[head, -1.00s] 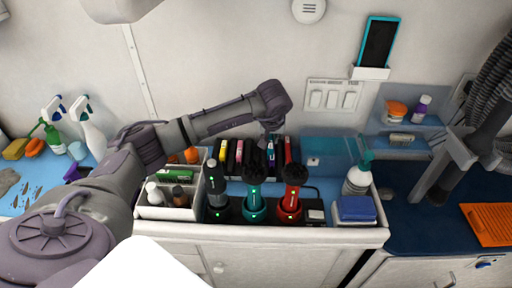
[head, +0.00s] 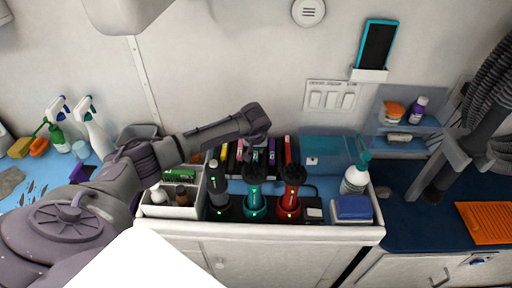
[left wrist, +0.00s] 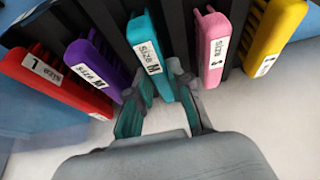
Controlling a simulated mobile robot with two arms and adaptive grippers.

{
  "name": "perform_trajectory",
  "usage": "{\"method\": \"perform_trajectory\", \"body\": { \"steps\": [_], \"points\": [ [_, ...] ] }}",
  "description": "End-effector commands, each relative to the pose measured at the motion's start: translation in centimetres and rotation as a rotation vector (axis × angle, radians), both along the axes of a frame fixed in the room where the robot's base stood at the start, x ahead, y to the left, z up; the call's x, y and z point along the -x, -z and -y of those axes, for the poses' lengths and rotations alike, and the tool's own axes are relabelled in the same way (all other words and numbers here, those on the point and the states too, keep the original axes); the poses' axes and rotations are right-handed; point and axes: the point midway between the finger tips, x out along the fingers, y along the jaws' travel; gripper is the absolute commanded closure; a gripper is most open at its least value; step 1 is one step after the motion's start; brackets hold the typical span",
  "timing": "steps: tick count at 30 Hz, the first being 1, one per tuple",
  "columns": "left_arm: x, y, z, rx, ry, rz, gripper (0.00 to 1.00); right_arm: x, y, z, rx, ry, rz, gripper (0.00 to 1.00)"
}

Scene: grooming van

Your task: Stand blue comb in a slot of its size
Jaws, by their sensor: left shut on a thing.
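The blue comb (left wrist: 148,50) is teal-blue with a white size label that seems to read M. My left gripper (left wrist: 161,92) is shut on it, one finger on each side. In the left wrist view the comb is upright among the dark dividers of the comb rack (left wrist: 185,22), in line with its neighbours. I cannot tell whether it is fully seated. A purple comb (left wrist: 92,68), also marked M, and a red comb marked L (left wrist: 55,82) stand to its left. A pink comb (left wrist: 212,45) and a yellow comb (left wrist: 272,38) stand to its right. In the head view my left gripper (head: 249,148) hides much of the rack.
In front of the rack stand a black clipper (head: 217,187), a teal one (head: 254,190) and a red one (head: 291,190). A white bin of bottles (head: 170,207) is at their left. A spray bottle (head: 356,178) and blue box (head: 352,208) are at the right.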

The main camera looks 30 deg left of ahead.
Motion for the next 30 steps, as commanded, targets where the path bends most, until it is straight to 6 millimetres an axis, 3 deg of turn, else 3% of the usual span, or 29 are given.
{"method": "perform_trajectory", "body": {
  "steps": [1, 5, 17, 30],
  "points": [
    [0.0, 0.1, 0.0, 0.000, 0.000, 0.000, 0.75, 0.0, 0.1, 0.0, 0.000, 0.000, 0.000, 1.00],
    [0.0, 0.0, 0.0, 0.000, 0.000, 0.000, 0.55, 0.0, 0.1, 0.0, 0.000, 0.000, 0.000, 1.00],
    [0.1, -0.6, 0.1, -0.001, 0.000, 0.002, 0.55, 0.0, 0.1, 0.0, 0.000, 0.000, 0.000, 1.00],
    [3.1, -8.3, 1.9, -0.001, 0.002, 0.005, 0.55, 0.0, 2.2, 0.0, 0.000, 0.000, -0.001, 1.00]
  ]
}}
